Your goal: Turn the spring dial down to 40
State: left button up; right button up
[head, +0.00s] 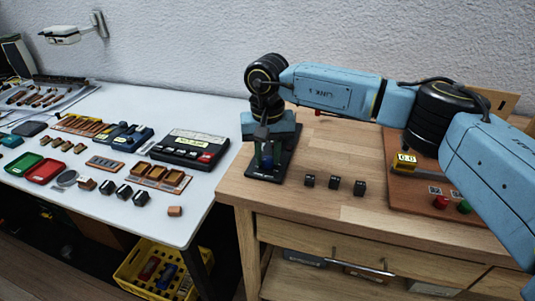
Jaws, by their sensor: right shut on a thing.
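My right arm comes in from the right and reaches across to a small black fixture (284,166) near the left end of the wooden bench. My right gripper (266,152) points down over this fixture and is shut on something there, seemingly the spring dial. The jaws and wrist hide the dial, so its marks and setting cannot be read. A yellow display (404,160) reading about 0.0 stands on a brown board (404,195), partly behind my right arm. My left gripper is not in view.
Three small black blocks (334,183) stand in a row on the wooden bench (300,208). A red button (441,202) and a green button (464,206) sit on the board. The white table (115,225) at left holds trays and several small parts. A yellow crate (135,284) is below.

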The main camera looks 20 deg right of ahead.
aim_at(267, 159)
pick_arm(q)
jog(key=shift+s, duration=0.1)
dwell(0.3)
pick_arm(e)
jog(key=o, duration=1)
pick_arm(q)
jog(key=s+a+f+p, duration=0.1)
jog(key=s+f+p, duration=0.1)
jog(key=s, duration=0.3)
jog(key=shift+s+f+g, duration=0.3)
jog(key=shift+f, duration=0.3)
pick_arm(e)
notch_tip(267, 159, up, 14)
jog(key=shift+f, duration=0.25)
